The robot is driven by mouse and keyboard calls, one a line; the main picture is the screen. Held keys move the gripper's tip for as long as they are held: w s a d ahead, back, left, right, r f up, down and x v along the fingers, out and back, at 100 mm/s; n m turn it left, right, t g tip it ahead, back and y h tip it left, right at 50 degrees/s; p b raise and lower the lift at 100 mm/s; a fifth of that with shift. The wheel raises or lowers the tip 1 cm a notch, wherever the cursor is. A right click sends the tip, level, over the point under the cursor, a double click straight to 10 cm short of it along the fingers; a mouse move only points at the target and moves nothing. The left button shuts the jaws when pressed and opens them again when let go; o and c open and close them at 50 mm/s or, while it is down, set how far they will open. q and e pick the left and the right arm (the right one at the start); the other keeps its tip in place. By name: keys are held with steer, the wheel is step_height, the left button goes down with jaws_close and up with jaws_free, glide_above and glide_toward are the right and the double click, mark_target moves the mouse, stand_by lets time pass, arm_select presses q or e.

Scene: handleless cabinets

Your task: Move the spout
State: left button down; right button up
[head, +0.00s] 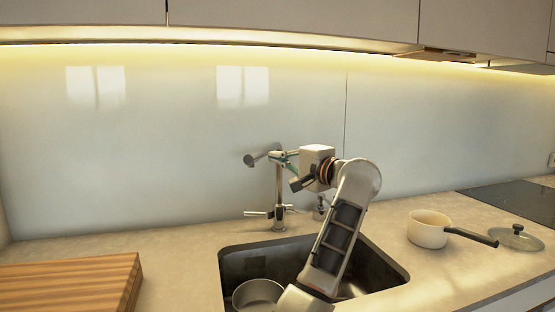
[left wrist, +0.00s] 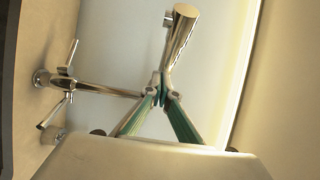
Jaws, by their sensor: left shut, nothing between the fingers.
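The chrome faucet (head: 279,192) stands upright behind the sink. Its spout (head: 260,155) sticks out to the left from the top of the column, with its thick end at the left. My left gripper (head: 277,155) comes from the right at spout height, its green-edged fingers at the top of the column. In the left wrist view the fingertips (left wrist: 161,90) are together, close to the lower end of the spout (left wrist: 180,42), with nothing visible between them. I cannot tell whether they touch it. The faucet body (left wrist: 88,86) lies to the left there. My right gripper is out of view.
The dark sink (head: 235,262) holds a metal pot (head: 257,294), and my arm crosses over it. A white saucepan (head: 428,231) and a lid (head: 515,238) are on the right counter. A wooden board (head: 75,285) lies at the left. The backsplash (head: 170,150) stands close behind the faucet.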

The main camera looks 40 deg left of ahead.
arm_select(q)
steer(key=v, duration=1.2)
